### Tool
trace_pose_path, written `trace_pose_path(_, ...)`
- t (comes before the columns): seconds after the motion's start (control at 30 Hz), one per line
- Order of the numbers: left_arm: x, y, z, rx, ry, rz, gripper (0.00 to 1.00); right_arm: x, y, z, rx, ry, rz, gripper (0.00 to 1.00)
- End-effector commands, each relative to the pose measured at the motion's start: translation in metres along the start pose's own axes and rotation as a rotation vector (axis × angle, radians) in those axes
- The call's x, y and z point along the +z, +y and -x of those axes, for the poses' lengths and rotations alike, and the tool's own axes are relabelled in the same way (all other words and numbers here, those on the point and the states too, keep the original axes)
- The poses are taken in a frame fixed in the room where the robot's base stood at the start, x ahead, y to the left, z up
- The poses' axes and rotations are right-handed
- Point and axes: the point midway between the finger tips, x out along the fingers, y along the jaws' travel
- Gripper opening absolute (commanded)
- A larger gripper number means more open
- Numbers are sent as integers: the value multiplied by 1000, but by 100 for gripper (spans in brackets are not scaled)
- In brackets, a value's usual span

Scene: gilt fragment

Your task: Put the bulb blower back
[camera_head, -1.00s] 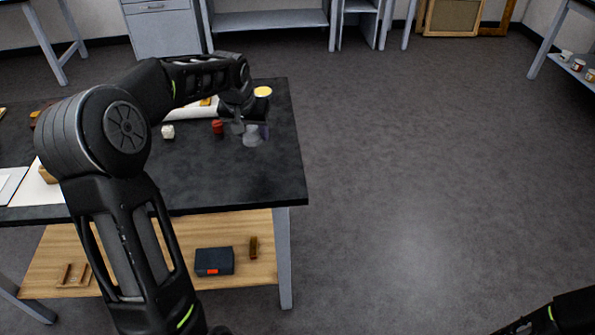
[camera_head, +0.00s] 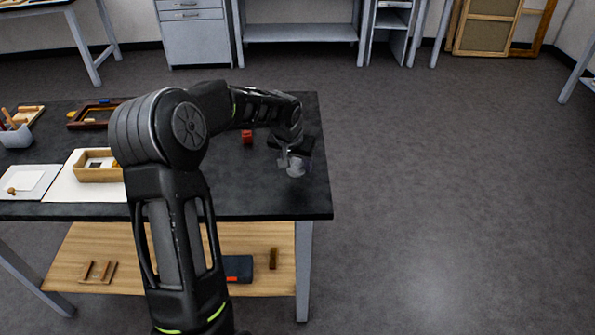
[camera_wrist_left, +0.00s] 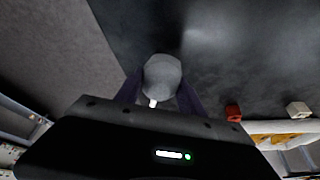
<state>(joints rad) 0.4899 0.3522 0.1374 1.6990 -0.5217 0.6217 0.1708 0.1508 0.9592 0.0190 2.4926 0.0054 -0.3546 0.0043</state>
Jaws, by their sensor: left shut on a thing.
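The bulb blower, a grey rounded bulb (camera_head: 296,167), is at the right end of the black-topped table (camera_head: 270,203). In the left wrist view the bulb (camera_wrist_left: 162,76) sits between the dark fingers, with a small white tip below it. My left gripper (camera_head: 287,157) is shut on it; the gap between bulb and tabletop, if any, is hard to judge. My right gripper is out of view.
A small red item (camera_head: 247,137) stands left of the gripper; a white block (camera_wrist_left: 298,109) shows in the wrist view. A wooden box (camera_head: 97,175) and white tray (camera_head: 30,182) are farther left. The tabletop's front right corner is clear.

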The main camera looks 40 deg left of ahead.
Motion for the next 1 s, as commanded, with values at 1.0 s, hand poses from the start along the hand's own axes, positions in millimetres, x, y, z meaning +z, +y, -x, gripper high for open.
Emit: trace_pose_path(1.0,17,0,-40,0,1,0,0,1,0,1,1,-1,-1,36)
